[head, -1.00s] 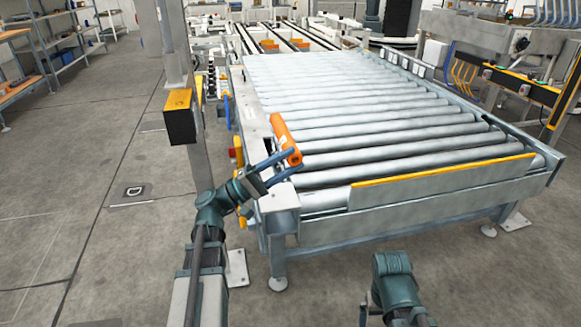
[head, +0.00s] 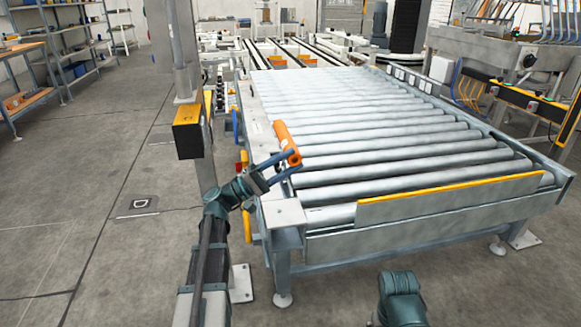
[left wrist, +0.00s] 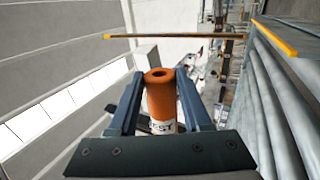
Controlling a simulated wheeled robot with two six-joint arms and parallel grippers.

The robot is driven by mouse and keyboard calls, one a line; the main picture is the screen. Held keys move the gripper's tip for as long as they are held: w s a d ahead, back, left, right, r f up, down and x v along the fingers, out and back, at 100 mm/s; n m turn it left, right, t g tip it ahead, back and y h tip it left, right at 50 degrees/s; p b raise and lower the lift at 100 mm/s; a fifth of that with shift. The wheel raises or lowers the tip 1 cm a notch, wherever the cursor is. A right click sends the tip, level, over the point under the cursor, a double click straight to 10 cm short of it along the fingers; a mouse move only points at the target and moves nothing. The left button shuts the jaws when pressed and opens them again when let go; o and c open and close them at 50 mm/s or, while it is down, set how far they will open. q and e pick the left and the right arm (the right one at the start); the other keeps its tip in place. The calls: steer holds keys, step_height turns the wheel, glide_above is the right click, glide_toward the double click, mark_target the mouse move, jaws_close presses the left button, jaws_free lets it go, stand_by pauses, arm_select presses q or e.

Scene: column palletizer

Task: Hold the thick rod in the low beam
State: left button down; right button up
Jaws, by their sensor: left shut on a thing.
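The thick rod is an orange cylinder (head: 287,143) with a dark-edged round end, held above the left edge of the roller conveyor. My left gripper (head: 285,164) is shut on it. In the left wrist view the rod (left wrist: 161,100) stands between the two blue-grey fingers, with a hole in its end and a white label with partly hidden lettering. No light beam is visible. A yellow and black box (head: 188,130) on the grey post left of the rod may belong to it, but I cannot tell. My right arm shows at the bottom, but its gripper is out of view.
The roller conveyor (head: 400,150) fills the middle, its rollers empty, with a yellow-topped plate (head: 450,190) along its front. Open floor (head: 90,200) lies at left, with shelves behind.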

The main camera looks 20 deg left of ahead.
mark_target(284, 150)
arm_select(q)
steer(key=shift+w+a, duration=0.65)
steer(key=shift+w, duration=0.35)
steer(key=shift+w+a, duration=0.7)
steer(key=shift+w, duration=0.25)
steer(key=shift+w+a, duration=0.65)
steer(key=shift+w, duration=0.35)
